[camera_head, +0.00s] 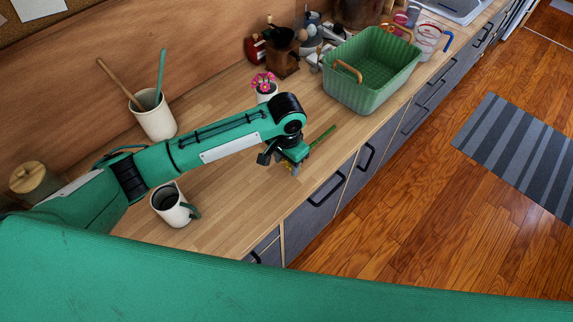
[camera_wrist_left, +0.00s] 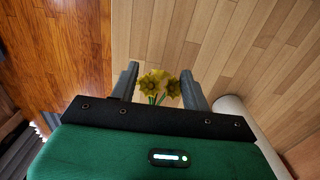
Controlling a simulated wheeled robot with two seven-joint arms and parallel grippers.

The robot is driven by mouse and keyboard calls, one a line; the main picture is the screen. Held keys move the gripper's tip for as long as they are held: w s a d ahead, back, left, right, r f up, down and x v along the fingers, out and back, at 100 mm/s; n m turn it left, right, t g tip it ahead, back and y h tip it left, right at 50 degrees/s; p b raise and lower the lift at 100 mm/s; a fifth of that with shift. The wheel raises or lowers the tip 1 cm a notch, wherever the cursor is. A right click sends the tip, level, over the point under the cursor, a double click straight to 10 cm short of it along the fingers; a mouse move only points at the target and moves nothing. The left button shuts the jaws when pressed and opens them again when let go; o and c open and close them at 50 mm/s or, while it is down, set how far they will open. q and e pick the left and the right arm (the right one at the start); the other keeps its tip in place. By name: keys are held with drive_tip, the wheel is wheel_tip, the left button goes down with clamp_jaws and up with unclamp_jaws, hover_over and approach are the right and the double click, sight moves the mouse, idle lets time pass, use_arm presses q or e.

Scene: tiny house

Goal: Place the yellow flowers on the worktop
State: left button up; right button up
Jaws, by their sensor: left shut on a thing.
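My left gripper (camera_head: 289,161) reaches over the wooden worktop (camera_head: 232,212), near its front edge. It is shut on the yellow flowers (camera_wrist_left: 158,84), whose yellow heads show between the two grey fingers in the left wrist view. In the head view a green stem sticks out to the right of the gripper, and only a bit of yellow shows below it. The worktop also shows beneath the flowers in the left wrist view (camera_wrist_left: 215,35). I cannot tell whether the flowers touch it. My right gripper is not in view.
A white mug (camera_head: 172,207) stands beneath my left arm. A utensil crock (camera_head: 155,117) stands behind the arm, and a small pot with pink flowers (camera_head: 265,88) stands beyond it. A green basket (camera_head: 370,75) is farther along. The worktop around the gripper is clear.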

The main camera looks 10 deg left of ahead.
use_arm(q)
wheel_tip(320, 180, down, 3)
drive_tip(key=shift+r, duration=0.1)
drive_tip(key=shift+f+p, duration=0.2)
drive_tip(key=shift+p, duration=0.1)
drive_tip(key=o, duration=1)
drive_tip(key=shift+c, duration=0.2)
wheel_tip(320, 180, up, 12)
drive_tip(key=b, duration=0.3)
drive_tip(key=shift+r+b, duration=0.15)
drive_tip(key=shift+b, duration=0.15)
